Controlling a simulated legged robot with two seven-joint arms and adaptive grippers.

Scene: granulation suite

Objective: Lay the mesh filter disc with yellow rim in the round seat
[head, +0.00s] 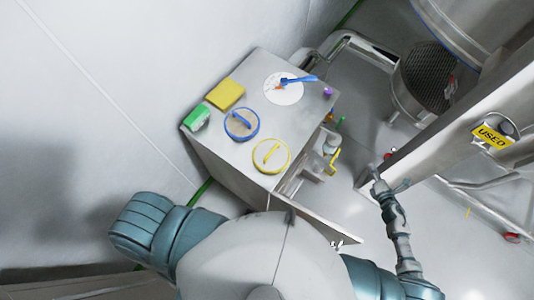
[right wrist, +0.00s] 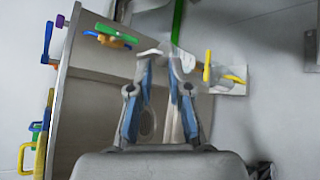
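The mesh filter disc with yellow rim (head: 271,156) lies flat on the steel cabinet top (head: 215,152), near its front right edge, with a yellow handle across it. A yellow handle-like part (right wrist: 27,158) shows at the left edge of the right wrist view; I cannot tell if it belongs to this disc. My right gripper (head: 388,180) is to the right of the cabinet, apart from the disc. In the right wrist view my right gripper (right wrist: 164,58) is open, its fingers apart and nothing clearly between them. My left gripper is out of view. I cannot identify the round seat with certainty.
A blue-rimmed disc (head: 241,124), a white round plate (head: 283,88) with a blue tool, a yellow block (head: 226,94) and a green block (head: 196,118) are on the cabinet. Fittings with a yellow handle (right wrist: 207,66) are beside it. A machine with a dark mesh bowl (head: 422,82) stands right.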

